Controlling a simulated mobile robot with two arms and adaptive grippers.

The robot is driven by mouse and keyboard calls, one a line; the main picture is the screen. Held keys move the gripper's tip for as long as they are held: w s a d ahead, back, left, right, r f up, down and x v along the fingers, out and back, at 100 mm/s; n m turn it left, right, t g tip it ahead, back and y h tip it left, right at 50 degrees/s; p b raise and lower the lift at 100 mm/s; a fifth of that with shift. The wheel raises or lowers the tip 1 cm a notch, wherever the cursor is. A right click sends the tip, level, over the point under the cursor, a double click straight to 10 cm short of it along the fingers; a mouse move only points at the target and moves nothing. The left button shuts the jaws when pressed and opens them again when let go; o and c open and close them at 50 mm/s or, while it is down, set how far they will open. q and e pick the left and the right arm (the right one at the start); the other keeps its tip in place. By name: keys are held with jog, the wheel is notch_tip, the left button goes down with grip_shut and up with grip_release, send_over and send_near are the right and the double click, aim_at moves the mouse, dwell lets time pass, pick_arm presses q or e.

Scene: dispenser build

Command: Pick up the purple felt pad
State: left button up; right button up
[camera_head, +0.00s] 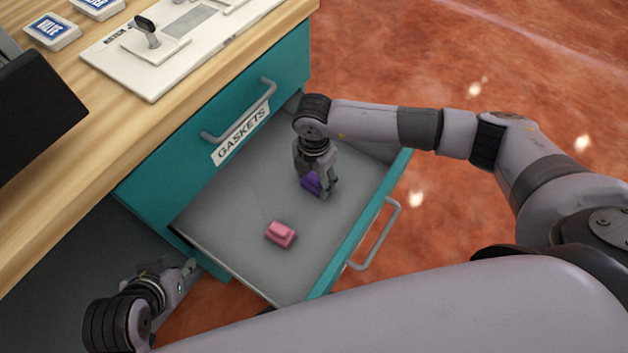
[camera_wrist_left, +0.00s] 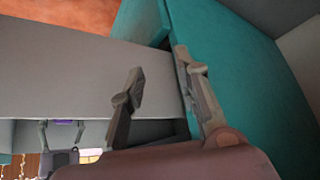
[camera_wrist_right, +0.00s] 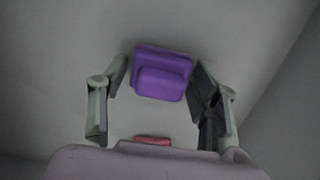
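The purple felt pad (camera_head: 311,184) lies on the floor of the open drawer (camera_head: 235,205). My right gripper (camera_head: 326,192) points down over it and partly hides it in the head view. In the right wrist view the purple pad (camera_wrist_right: 162,73) sits at the far end of the gap between the two spread fingers of my right gripper (camera_wrist_right: 160,98), with space at both sides. My left gripper (camera_head: 190,272) is outside the drawer near its left corner. In the left wrist view the fingers of my left gripper (camera_wrist_left: 165,90) are spread and empty.
A pink pad (camera_head: 281,234) lies in the same drawer, nearer the front left. The drawer's walls and handle (camera_head: 376,235) border my right arm. A wooden counter (camera_head: 190,105) with a white board (camera_head: 135,65) stands above.

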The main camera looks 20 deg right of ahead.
aim_at(314, 176)
jog(key=c, duration=0.8)
